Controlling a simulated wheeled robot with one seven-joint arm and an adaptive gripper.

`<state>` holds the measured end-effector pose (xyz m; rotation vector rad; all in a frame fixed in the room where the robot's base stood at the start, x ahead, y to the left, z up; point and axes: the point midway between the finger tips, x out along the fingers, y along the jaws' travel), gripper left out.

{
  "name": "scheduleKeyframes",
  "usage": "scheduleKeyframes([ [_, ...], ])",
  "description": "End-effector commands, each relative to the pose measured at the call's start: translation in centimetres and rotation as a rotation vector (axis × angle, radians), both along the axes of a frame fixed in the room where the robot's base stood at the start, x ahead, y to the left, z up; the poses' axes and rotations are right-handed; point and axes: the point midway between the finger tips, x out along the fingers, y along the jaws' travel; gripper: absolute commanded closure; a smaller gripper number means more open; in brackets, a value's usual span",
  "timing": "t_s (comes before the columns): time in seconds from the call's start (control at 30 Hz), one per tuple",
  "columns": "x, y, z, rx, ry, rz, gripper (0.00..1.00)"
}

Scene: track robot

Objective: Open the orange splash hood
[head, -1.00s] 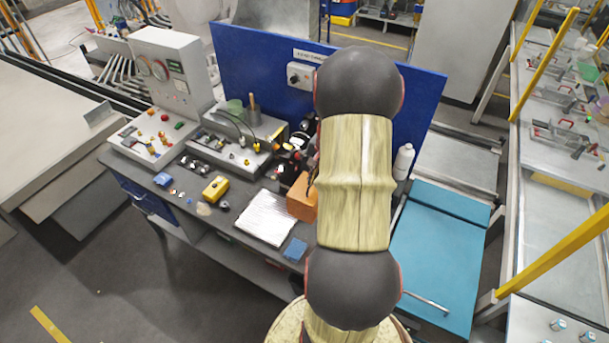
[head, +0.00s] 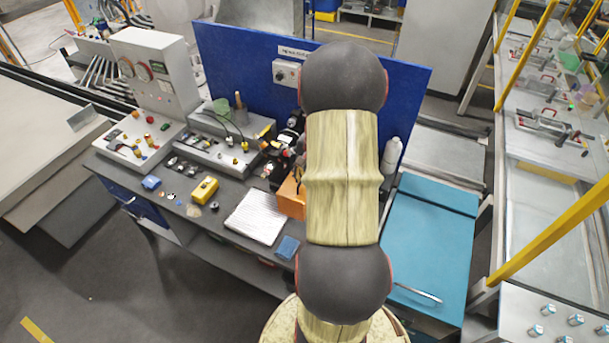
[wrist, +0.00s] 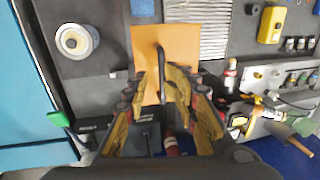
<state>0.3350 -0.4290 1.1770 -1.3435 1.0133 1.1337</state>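The orange splash hood (head: 291,197) stands on the grey bench in the head view, partly hidden behind my arm. In the wrist view its flat orange face (wrist: 180,42) fills the upper middle. A dark, narrow upright bar, which looks like its handle (wrist: 161,60), shows in front of that face. My gripper (wrist: 158,74) points at the hood, its two yellow-and-black fingers apart on either side of the bar. I cannot tell whether either finger touches it. My gripper is hidden behind my arm in the head view.
The bench also holds a white ribbed pad (head: 256,217), a yellow box (head: 205,190), a blue block (head: 287,248) and a white bottle (head: 390,155). A blue panel (head: 235,65) stands behind. A teal cabinet (head: 430,245) is on the right. Clear floor lies front left.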

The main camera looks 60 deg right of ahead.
Motion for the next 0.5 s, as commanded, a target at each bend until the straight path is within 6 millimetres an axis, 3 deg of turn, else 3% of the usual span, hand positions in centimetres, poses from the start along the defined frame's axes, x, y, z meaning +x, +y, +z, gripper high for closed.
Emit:
scheduleKeyframes([
  [0.3,0.1,-0.2,0.5,-0.005,-0.003,0.000,0.74],
  [0.5,-0.4,-0.4,3.1,-0.009,-0.006,-0.001,0.74],
])
